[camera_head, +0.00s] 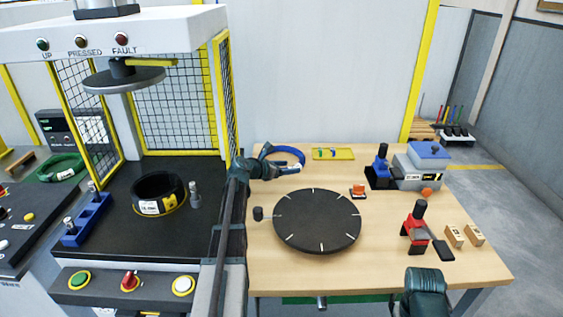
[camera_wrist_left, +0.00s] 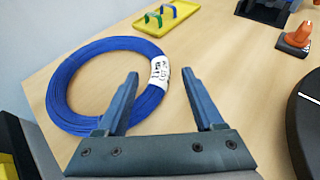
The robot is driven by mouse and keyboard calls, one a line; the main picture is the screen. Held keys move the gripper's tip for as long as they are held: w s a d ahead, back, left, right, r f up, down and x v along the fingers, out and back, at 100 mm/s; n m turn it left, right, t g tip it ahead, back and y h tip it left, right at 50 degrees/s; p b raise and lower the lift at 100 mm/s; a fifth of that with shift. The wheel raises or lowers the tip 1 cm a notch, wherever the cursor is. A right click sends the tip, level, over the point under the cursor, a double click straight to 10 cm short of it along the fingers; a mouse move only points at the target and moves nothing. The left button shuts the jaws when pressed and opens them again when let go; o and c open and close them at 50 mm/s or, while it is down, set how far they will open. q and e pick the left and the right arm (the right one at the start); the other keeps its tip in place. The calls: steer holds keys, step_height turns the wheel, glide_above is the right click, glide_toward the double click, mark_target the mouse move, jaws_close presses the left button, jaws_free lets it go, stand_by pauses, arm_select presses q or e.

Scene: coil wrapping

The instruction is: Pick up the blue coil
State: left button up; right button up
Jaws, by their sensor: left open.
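The blue coil (camera_head: 292,150) lies flat on the wooden table near its back left edge. It shows whole as a ring with a white label in the left wrist view (camera_wrist_left: 66,78). My left gripper (camera_head: 296,167) is open at the near right side of the coil. In the wrist view the fingers (camera_wrist_left: 158,75) are apart, with the labelled part of the ring between their tips. The left finger overlaps the ring's inside in the picture; I cannot tell whether it touches. My right gripper is not in view; part of my right arm shows at the bottom right.
A black turntable (camera_head: 317,222) stands in front of the coil. A yellow tray (camera_head: 333,153) and an orange-topped item (camera_head: 358,191) lie to the right. A press with a black coil (camera_head: 158,191) stands left. A red-based tool (camera_head: 416,232) stands at the right.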

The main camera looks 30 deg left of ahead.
mark_target(294, 166)
arm_select(q)
steer(key=b+x, duration=0.1)
steer(key=x, duration=0.3)
steer(key=shift+c, duration=0.3)
jaws_close()
steer(key=shift+s, duration=0.1)
stand_by(1.0)
